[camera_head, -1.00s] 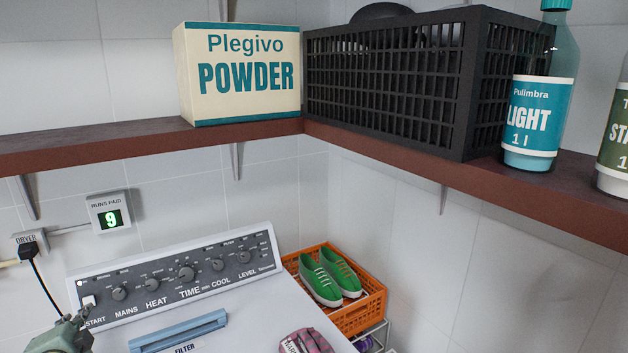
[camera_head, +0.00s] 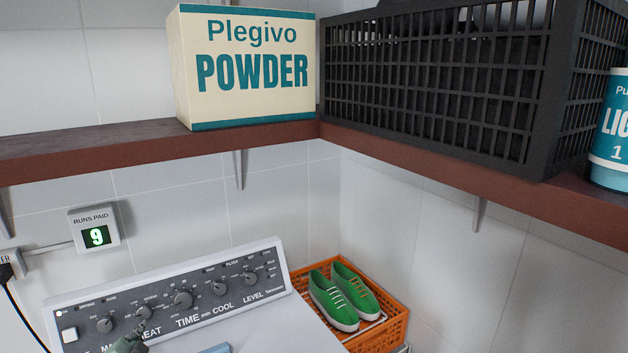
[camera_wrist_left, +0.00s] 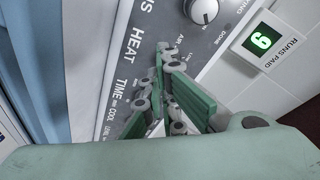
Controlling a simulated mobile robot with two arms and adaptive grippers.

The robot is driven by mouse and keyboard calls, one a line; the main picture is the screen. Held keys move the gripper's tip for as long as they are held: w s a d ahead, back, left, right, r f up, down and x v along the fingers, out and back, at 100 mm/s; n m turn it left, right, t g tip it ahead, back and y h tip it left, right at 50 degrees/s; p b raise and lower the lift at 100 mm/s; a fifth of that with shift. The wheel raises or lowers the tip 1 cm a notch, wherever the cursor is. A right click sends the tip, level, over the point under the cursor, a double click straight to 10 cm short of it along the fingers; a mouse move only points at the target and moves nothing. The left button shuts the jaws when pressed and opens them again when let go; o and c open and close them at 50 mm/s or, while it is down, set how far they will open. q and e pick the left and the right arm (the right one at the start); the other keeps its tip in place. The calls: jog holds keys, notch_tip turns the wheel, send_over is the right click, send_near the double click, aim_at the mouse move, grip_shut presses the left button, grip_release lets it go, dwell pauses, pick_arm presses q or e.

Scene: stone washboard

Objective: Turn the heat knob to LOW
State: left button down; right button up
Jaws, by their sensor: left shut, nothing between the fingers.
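The dryer's control panel (camera_head: 228,282) carries a row of dark round knobs. The heat knob (camera_head: 144,312) is above the HEAT label, between the mains knob (camera_head: 105,325) and the time knob (camera_head: 182,298). My left gripper (camera_head: 139,329) is shut and empty, its tips just below and in front of the heat knob. In the left wrist view the green fingers (camera_wrist_left: 163,68) reach over the panel beside the HEAT label and hide the heat knob. I cannot tell whether they touch it, nor read its setting. My right gripper is not in view.
The mains knob (camera_wrist_left: 204,10) is close to the fingers in the wrist view. A brown shelf (camera_head: 100,147) with a powder box (camera_head: 248,70) and black crate (camera_head: 430,90) runs above. An orange basket (camera_head: 395,325) with green shoes is right of the dryer.

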aim_at(139, 320)
pick_arm(q)
jog(key=w+a+f+b, duration=0.1)
jog(key=w+f+b, duration=0.1)
jog(key=w, duration=0.1)
jog(key=shift+a, duration=0.4)
jog(key=shift+w+a+f+b, duration=0.25)
jog(key=shift+w+a+b, duration=0.15)
jog(key=shift+w, duration=0.15)
jog(key=shift+r, duration=0.2)
jog(key=shift+w+d+r, duration=0.1)
jog(key=shift+w+r, duration=0.05)
jog(key=shift+d+r+p, duration=0.1)
jog(key=shift+r+p, duration=0.05)
jog(key=shift+p, duration=0.15)
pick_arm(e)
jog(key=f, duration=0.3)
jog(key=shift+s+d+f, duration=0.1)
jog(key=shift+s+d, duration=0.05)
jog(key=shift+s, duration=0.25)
pick_arm(q)
jog(key=shift+w, duration=0.1)
jog(key=shift+r, duration=0.2)
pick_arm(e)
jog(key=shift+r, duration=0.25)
